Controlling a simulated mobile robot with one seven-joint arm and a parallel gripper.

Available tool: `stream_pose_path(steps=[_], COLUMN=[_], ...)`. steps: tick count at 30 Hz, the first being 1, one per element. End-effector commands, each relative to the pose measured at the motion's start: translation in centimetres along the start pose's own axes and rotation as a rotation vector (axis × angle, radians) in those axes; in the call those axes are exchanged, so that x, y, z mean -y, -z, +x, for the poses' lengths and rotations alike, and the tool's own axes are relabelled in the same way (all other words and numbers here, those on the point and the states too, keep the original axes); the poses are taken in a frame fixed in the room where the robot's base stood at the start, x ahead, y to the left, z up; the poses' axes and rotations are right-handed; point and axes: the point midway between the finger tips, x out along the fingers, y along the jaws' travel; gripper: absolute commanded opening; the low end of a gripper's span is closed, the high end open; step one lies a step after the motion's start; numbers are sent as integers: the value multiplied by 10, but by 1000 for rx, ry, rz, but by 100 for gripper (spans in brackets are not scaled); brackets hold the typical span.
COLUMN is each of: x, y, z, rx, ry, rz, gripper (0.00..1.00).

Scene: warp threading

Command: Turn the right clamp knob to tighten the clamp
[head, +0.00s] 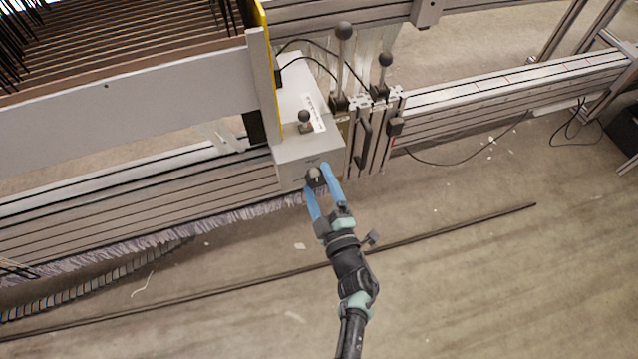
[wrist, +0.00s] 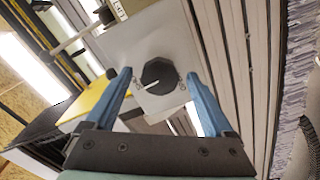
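The black clamp knob (head: 314,177) sits on the front face of a light grey box (head: 308,143) on the machine's rail. In the wrist view the knob (wrist: 160,76) is round with faceted edges and a white pointer line toward the lower left. My gripper (head: 322,180) has two blue fingers, spread open on either side of the knob. In the wrist view a gap shows between the knob and each finger of my gripper (wrist: 160,88). Whether the fingertips reach as deep as the knob is hard to tell.
A smaller black knob (head: 304,117) stands on top of the box. Ball-topped levers (head: 344,60) rise behind it, with cables nearby. A yellow-edged upright (head: 262,75) stands to the left. A long dark rod (head: 450,226) lies on the floor. The floor at right is mostly clear.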

Motion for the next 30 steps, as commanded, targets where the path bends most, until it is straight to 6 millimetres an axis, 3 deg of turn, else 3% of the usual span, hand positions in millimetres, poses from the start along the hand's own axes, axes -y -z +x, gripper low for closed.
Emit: stream_pose_path(steps=[7,11,24,30], x=[0,-1,-2,-1], y=[0,0,1,0], z=[-2,-13,-104,-126], rx=[1,4,4,1], ry=[0,1,1,0], rz=[0,1,1,0], gripper=[87,87,87,87])
